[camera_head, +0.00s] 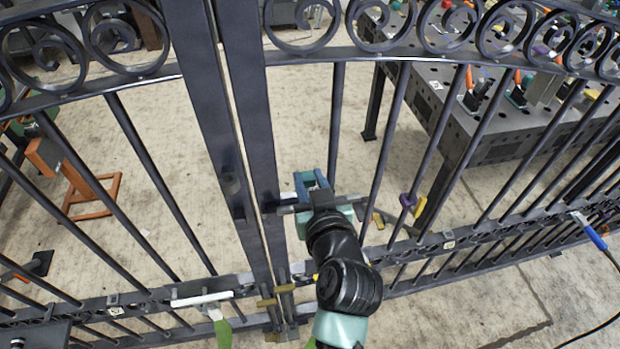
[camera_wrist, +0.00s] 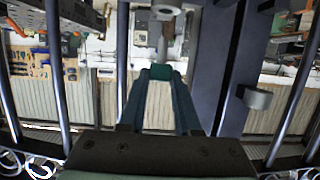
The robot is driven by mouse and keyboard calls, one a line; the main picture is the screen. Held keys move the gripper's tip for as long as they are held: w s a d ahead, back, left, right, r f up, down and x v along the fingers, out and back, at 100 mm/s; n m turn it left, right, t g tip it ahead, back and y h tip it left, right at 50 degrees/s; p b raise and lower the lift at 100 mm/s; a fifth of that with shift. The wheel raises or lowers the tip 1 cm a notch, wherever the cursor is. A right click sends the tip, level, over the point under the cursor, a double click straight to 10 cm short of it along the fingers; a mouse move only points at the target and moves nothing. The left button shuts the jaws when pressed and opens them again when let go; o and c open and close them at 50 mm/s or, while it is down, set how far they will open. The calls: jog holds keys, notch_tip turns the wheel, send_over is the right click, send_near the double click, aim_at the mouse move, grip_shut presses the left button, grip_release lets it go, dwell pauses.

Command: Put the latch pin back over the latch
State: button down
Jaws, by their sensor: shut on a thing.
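My gripper (camera_head: 311,181) is in front of the right leaf of the dark gate (camera_head: 249,110), just right of the meeting posts. In the wrist view its teal fingers (camera_wrist: 160,73) close together on a grey piece with a round end, seemingly the latch pin (camera_wrist: 163,45). In the head view the held piece is mostly hidden by my gripper. A short grey cylinder (camera_wrist: 257,98), perhaps part of the latch, sticks out from a post in the wrist view, to the right of and apart from my fingers. I cannot tell whether the pin touches the latch.
Gate bars stand close on both sides of my gripper. A white handle bar (camera_head: 201,299) and brass-coloured fittings (camera_head: 267,302) are on the lower rail. Behind the gate are a dark work table (camera_head: 480,90) and an orange stand (camera_head: 92,187). A blue-handled tool (camera_head: 590,232) hangs at right.

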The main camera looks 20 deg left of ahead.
jog(key=shift+f+b, duration=0.55)
jog(key=shift+f, duration=0.3)
jog(key=shift+f+b, duration=1.45)
jog(key=shift+f, duration=0.05)
dwell(0.4)
jog(key=c, duration=0.5)
grip_release()
jog(key=b+v, duration=0.1)
jog(key=v, duration=1.2)
